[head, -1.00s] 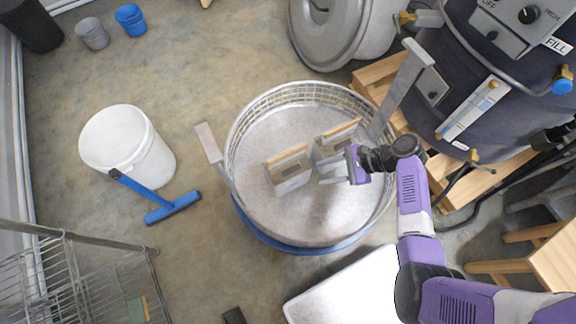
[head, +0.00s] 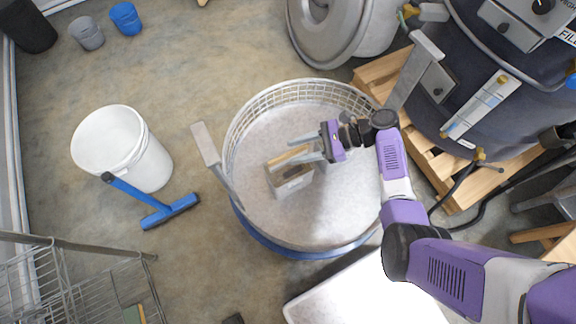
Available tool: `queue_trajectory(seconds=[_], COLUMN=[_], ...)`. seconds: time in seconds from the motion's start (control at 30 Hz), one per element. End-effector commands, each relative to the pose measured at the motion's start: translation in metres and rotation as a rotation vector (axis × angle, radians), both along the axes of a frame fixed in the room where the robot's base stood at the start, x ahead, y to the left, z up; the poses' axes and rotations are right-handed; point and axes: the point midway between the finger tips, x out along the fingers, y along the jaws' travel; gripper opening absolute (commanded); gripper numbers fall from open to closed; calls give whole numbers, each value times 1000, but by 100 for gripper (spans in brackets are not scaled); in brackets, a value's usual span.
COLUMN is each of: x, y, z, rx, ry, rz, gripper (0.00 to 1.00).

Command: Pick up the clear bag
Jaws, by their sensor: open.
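A clear bag (head: 290,182), block-shaped with a tan top and pale sides, stands upright inside the wide round metal hopper basin (head: 236,180), left of the middle. My gripper (head: 298,148) is open, with its two pale fingers pointing left. In the picture the fingers lie above and across the upper right of the bag's top. I cannot tell whether they touch it or how high they are. The gripper covers the spot where a second similar bag stood; I cannot make that one out now.
Upright metal arms rise from the basin's left (head: 215,158) and right (head: 413,75) rims. A white bucket (head: 148,160) and a blue squeegee (head: 168,211) are to the left. A dark drum (head: 480,80) on a wooden pallet (head: 377,82) is at upper right. A wire rack (head: 85,285) is at lower left.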

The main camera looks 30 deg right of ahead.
Motion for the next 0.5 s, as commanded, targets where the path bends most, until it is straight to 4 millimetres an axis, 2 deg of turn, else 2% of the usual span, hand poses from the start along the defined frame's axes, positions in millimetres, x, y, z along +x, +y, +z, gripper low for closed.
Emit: queue_trajectory(seconds=[0.1, 0.33, 0.5], x=[2, 3, 3], y=[7, 7, 7], z=[-3, -3, -3], rx=[-1, -1, -1], ry=[1, 0, 0], rz=[1, 0, 0], gripper=[41, 39, 6])
